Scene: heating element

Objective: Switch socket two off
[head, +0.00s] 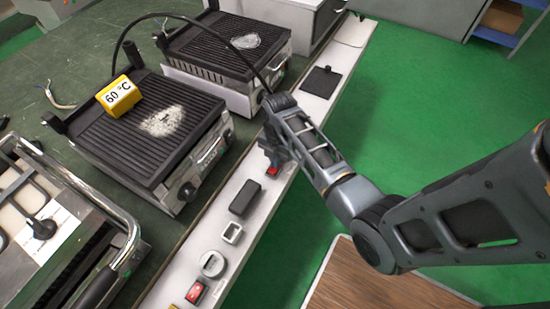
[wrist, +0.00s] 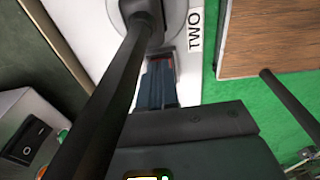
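The switch of socket two is a small red rocker (head: 272,170) on the white strip in the head view. The rocker's tilt is hidden.
A black cable (wrist: 100,105) crosses the wrist view close to my gripper; it also arches over the grills in the head view (head: 117,45). A grill (head: 130,140) carries a yellow "60 °C" block (head: 118,96). Another red switch (head: 195,292) is nearer on the strip. Green floor lies right.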

